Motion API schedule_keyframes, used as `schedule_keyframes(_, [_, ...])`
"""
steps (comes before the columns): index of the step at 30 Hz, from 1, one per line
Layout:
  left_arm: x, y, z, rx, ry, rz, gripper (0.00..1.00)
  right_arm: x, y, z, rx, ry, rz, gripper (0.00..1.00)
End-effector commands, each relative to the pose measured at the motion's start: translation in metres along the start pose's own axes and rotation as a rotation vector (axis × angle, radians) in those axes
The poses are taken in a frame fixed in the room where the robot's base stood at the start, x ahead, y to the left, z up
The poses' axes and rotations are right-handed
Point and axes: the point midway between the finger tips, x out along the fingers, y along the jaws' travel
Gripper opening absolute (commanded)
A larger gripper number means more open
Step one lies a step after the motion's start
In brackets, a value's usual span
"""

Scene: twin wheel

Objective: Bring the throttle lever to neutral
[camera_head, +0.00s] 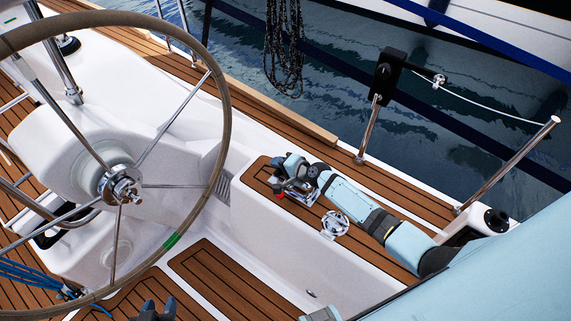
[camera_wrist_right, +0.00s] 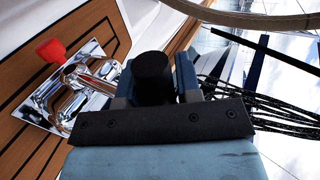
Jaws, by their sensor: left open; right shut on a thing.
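The throttle lever has a chrome base plate (camera_wrist_right: 68,98) on the teak side deck and a black knob (camera_wrist_right: 153,76). A small red knob (camera_wrist_right: 50,50) sits beside the chrome housing in the right wrist view. My right gripper (camera_head: 281,180) is at the throttle, with the black knob between its fingers, shut on it. In the head view the gripper hides most of the lever, and some chrome (camera_head: 303,196) shows beside it. My left gripper (camera_head: 155,311) is open and empty, low at the bottom edge over the cockpit floor, partly cut off.
A large steering wheel (camera_head: 226,110) stands at the left, close to the throttle. A chrome fitting (camera_head: 334,225) lies on the seat deck near my right arm. A chrome post (camera_head: 510,162) and hanging dark ropes (camera_head: 284,50) stand at the outer side. Water lies beyond.

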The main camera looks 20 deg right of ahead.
Motion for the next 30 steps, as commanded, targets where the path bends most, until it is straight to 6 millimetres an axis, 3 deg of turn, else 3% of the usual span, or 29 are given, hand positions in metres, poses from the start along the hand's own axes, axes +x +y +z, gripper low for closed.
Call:
schedule_keyframes(3, [0.003,0.0,0.009,-0.001,-0.014,0.001,0.43,0.005,0.002,0.001,0.0,-0.001,0.001,0.0])
schedule_keyframes(10, [0.003,0.001,0.006,-0.002,-0.011,0.002,0.43,0.004,0.003,0.001,0.0,-0.001,0.002,0.0])
schedule_keyframes(11, [0.002,0.001,0.005,-0.003,-0.009,0.002,0.43,0.004,0.003,0.001,0.0,-0.002,0.002,0.38])
schedule_keyframes(13, [0.002,0.001,0.003,-0.003,-0.006,0.003,0.43,0.004,0.002,0.001,0.0,-0.002,0.001,0.54])
schedule_keyframes(14, [0.002,0.001,0.002,-0.003,-0.004,0.003,0.43,0.004,0.002,0.001,0.0,-0.001,0.001,0.57])
schedule_keyframes(23, [0.001,0.002,0.0,-0.004,-0.001,0.003,0.43,0.001,0.0,0.0,0.0,-0.001,-0.001,0.57])
schedule_keyframes(30, [-0.002,0.002,-0.002,0.001,-0.006,0.002,0.43,-0.035,0.0,0.0,-0.001,0.0,-0.001,0.57])
